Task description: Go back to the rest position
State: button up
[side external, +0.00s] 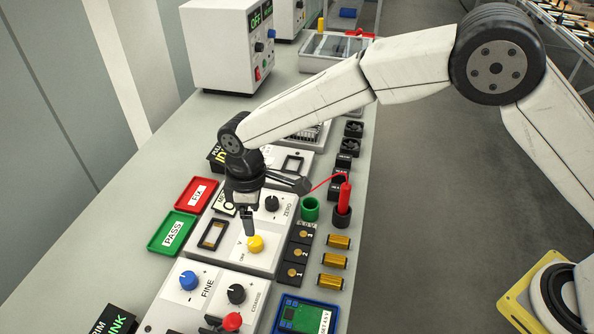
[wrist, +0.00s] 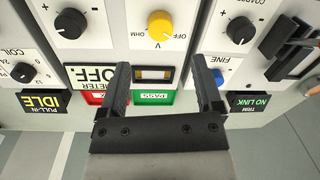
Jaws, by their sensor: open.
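My gripper (side external: 249,222) is above the meter unit on the bench, its fingers pointing down near the yellow knob (side external: 255,243). In the wrist view my gripper (wrist: 161,75) has its two black fingers wide apart with nothing between them. The yellow knob (wrist: 161,27) shows just beyond the fingertips, between them and apart from both. The meter panel (side external: 225,258) carries this knob, a black ZERO knob (side external: 272,203) and a small dark display window (wrist: 153,74).
A red FIX tray (side external: 196,195) and a green PASS tray (side external: 172,232) lie left of the meter. A blue knob (side external: 188,281) is on the nearer unit. A red probe (side external: 344,195) stands upright in a holder at right. A white instrument (side external: 227,45) stands at the back.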

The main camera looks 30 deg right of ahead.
jog(key=shift+d, duration=0.1)
jog(key=shift+d+r, duration=0.15)
jog(key=shift+d, duration=0.15)
jog(key=d+r+m+t, duration=0.1)
jog(key=d+r+m, duration=0.2)
jog(key=d, duration=0.7)
jog(key=s+d+m+t, duration=0.1)
jog(key=s+d+m, duration=0.3)
jog(key=s+d, duration=0.4)
jog(key=s+d+r+m+t, duration=0.1)
jog(key=s+d+m, duration=0.3)
jog(key=s+d, duration=0.4)
jog(key=d, duration=0.5)
jog(key=shift+r, duration=0.1)
